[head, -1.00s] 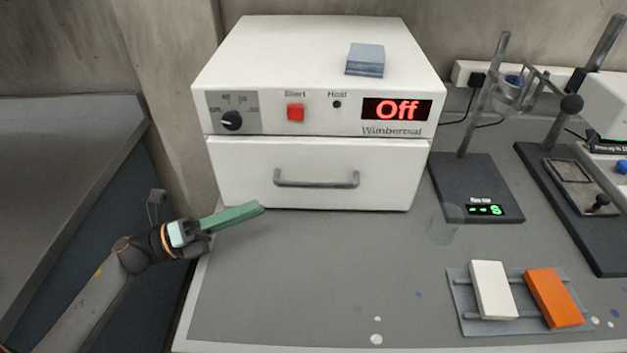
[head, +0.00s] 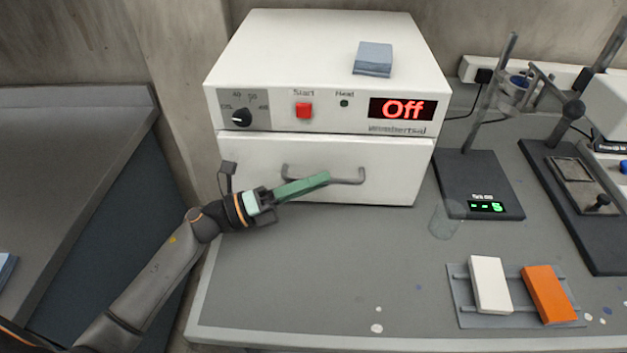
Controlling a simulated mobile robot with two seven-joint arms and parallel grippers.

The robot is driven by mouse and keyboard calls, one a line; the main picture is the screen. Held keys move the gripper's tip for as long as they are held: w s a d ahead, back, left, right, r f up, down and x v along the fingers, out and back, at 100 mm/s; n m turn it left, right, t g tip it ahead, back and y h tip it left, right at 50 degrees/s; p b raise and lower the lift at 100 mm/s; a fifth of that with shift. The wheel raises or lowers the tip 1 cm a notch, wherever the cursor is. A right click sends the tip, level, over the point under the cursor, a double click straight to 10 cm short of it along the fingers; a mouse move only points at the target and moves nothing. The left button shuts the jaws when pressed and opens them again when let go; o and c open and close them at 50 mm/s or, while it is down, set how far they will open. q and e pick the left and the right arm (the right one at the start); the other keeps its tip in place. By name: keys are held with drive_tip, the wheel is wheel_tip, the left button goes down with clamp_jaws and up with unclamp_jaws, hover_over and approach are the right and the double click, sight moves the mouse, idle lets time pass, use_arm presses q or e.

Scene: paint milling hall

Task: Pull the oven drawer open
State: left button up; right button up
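The oven (head: 330,60) is a white box at the back of the bench, with a display reading "Off". Its drawer (head: 400,165) is shut, its front flush under the control panel. A grey bar handle (head: 347,182) runs across the middle of the drawer front. My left gripper (head: 322,180) comes in from the left; its green fingers overlap the handle's left and middle part in the view. I cannot tell whether they touch the handle or are apart from each other. My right gripper is not in view.
A grey-blue block (head: 374,58) lies on the oven. A scale (head: 480,185) with a stand and a clear beaker (head: 446,220) are to the right. A rack (head: 462,300) with white and orange blocks lies at front right. The bench before the drawer is clear.

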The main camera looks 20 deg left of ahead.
use_arm(q)
clamp_jaws()
idle(1.3)
